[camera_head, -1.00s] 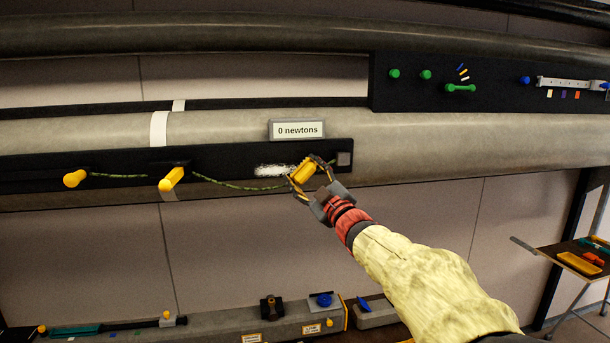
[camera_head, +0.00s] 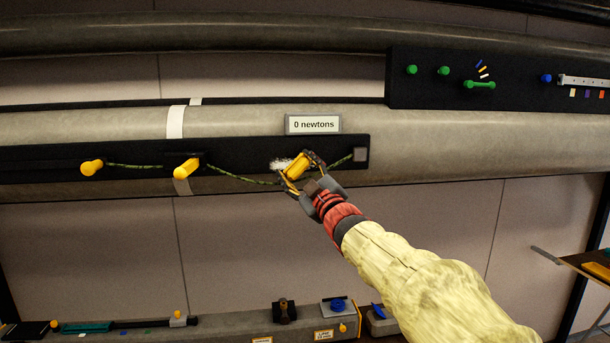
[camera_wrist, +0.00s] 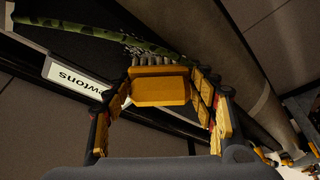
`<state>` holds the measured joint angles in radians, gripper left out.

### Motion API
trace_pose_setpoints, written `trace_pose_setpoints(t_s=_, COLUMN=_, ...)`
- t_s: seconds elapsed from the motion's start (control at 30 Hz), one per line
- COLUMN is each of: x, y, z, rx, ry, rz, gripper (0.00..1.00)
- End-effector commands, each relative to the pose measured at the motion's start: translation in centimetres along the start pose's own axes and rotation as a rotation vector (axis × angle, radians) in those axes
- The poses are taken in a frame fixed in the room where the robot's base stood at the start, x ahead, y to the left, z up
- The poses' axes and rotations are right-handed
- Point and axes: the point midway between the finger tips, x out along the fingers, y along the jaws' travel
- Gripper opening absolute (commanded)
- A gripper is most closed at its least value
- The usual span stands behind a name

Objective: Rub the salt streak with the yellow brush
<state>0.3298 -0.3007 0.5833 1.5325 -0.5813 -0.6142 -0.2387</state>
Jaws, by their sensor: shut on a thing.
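My gripper (camera_head: 300,172) is shut on the yellow brush (camera_head: 297,166), in front of the black strip on the grey spar. In the wrist view the brush (camera_wrist: 160,90) sits between the finger pads, its grey bristles facing the strip. The white salt streak (camera_head: 279,163) shows just left of the brush in the head view; the brush hides its right part. White specks of the streak (camera_wrist: 133,44) show beyond the bristles in the wrist view. Whether the bristles touch the strip is hard to tell.
A green rope (camera_head: 234,179) runs along the strip (camera_head: 60,158), past yellow pegs (camera_head: 186,169) and behind the brush. A sign reading "0 newtons" (camera_head: 313,124) stands above. A black panel with green knobs (camera_head: 444,71) is at upper right. A lower beam (camera_head: 230,322) holds other tools.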

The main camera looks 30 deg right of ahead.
Motion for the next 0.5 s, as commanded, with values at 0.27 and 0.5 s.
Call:
trace_pose_setpoints(t_s=0.27, x=0.6, y=-1.5, z=-1.1, rx=0.0, ry=0.002, rz=0.001, gripper=0.36)
trace_pose_setpoints(t_s=0.5, x=0.9, y=-2.1, z=-1.7, rx=0.0, ry=0.003, rz=0.0, gripper=0.36)
